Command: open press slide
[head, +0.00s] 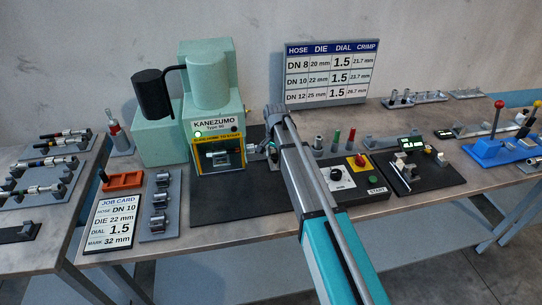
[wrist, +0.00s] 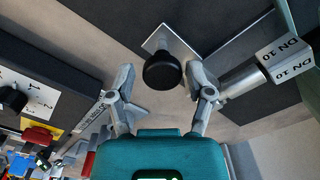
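The green press (head: 208,105), marked KANEZUMO, stands left of centre in the head view. Its front window (head: 217,154) sits under a yellow label, and a small green lamp is lit above. In the wrist view a round black knob (wrist: 162,73) on a pale metal plate (wrist: 172,42) lies ahead, apparently the slide's handle. My gripper (wrist: 161,82) is open, with one finger on each side of the knob. Contact with the knob cannot be told. In the head view my gripper (head: 265,149) is at the press's right side, partly hidden by my arm.
A metal hose fitting with a white DN 10 tag (wrist: 285,60) lies close to the right finger. A dial panel (head: 342,177) and START button (head: 377,190) are right of my arm. The job card (head: 116,222) and die rack (head: 160,205) stand left of the press.

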